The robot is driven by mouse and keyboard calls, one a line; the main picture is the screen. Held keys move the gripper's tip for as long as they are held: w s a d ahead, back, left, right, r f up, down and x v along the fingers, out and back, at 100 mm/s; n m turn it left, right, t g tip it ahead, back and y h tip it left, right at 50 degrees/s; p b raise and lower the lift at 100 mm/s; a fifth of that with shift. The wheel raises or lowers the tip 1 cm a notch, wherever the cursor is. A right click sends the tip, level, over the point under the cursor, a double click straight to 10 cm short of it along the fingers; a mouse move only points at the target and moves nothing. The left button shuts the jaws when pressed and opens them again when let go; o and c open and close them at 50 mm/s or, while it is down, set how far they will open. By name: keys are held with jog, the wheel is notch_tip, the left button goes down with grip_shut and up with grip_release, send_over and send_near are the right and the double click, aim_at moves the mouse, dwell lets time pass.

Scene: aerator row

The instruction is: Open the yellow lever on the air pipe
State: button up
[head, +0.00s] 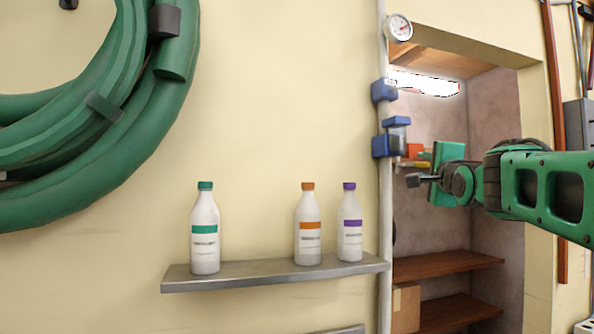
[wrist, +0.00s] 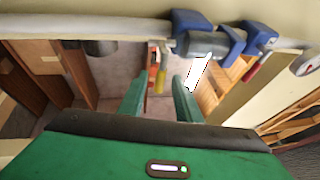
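The white air pipe (head: 384,220) runs upright beside the alcove in the head view and across the top of the wrist view (wrist: 110,28). The yellow lever (wrist: 161,78) sticks out from the pipe, roughly square to it; in the head view it is a small yellow piece (head: 411,164) right of the pipe. My gripper (wrist: 158,98) is open and empty. In the wrist view the lever's end shows in the gap between its fingers, with space on both sides; no contact shows. In the head view my gripper (head: 415,181) is just right of and below the lever.
Blue fittings (head: 396,123) sit on the pipe, with a gauge (head: 398,28) above. A red-handled lever (wrist: 260,66) is farther along the pipe. A grey shelf (head: 270,274) holds three bottles. The alcove has wooden shelves (head: 445,264). A green hose (head: 150,110) hangs left.

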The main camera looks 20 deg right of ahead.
aim_at(415, 164)
jog(key=x, duration=0.6)
jog(key=shift+w+d, duration=0.15)
jog(key=shift+w, duration=0.2)
grip_shut()
jog(key=shift+f, duration=0.1)
